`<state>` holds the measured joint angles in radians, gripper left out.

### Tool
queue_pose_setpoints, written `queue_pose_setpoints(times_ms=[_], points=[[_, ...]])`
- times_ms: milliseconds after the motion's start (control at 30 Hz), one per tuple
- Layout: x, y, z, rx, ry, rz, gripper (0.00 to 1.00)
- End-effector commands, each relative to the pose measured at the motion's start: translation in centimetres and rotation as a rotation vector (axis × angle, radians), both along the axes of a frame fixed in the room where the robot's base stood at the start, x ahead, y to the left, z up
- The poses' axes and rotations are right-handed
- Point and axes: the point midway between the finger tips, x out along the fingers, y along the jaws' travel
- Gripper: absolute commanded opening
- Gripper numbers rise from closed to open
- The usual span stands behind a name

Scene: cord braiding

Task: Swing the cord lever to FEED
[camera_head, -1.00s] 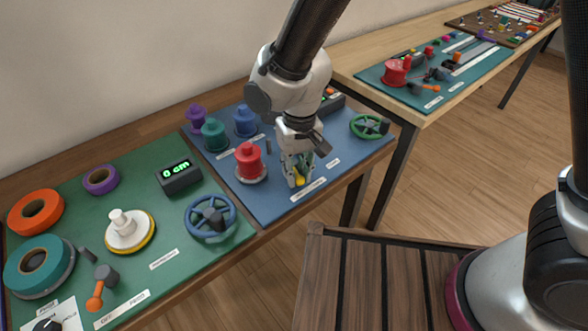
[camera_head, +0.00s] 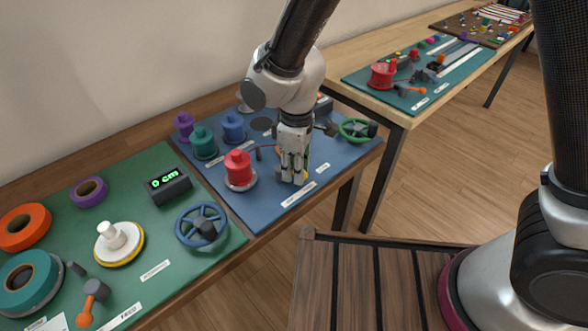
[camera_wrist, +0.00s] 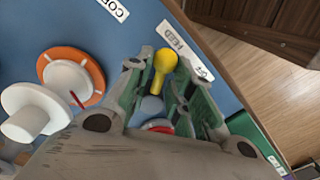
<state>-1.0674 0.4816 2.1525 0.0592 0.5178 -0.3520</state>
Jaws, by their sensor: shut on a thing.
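The cord lever's yellow knob (camera_wrist: 164,62) sits between my gripper's fingers in the wrist view. My gripper (camera_wrist: 162,82) is shut on the lever, whose grey pivot is partly hidden between the fingers. The knob is beside the FEED end of a white label (camera_wrist: 172,36); the label's other word is hard to read. In the head view my gripper (camera_head: 292,180) points down at the front of the blue mat (camera_head: 254,205). Only a small bit of yellow (camera_head: 305,175) shows at its right side there.
In the wrist view a white spool-like piece (camera_wrist: 38,112) and an orange-rimmed wheel (camera_wrist: 70,76) stand left of my fingers. In the head view a red spool (camera_head: 238,168) stands left of my gripper. A green handwheel (camera_head: 354,130) is to the right.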

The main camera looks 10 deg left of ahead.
Motion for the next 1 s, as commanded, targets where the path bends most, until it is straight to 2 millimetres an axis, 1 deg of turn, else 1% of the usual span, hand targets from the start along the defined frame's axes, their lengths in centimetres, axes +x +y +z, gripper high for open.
queue_pose_setpoints(times_ms=[300, 700, 733, 800, 1000], points=[[0.32, 0.04, 0.07, 0.002, -0.001, 0.067, 0.0], [0.37, 0.05, 0.08, 0.002, -0.002, 0.071, 0.0], [0.37, 0.05, 0.08, 0.002, -0.002, 0.071, 0.28], [0.36, 0.04, 0.07, 0.002, -0.002, 0.071, 0.41], [0.31, 0.01, 0.03, 0.001, -0.001, 0.07, 0.41]])
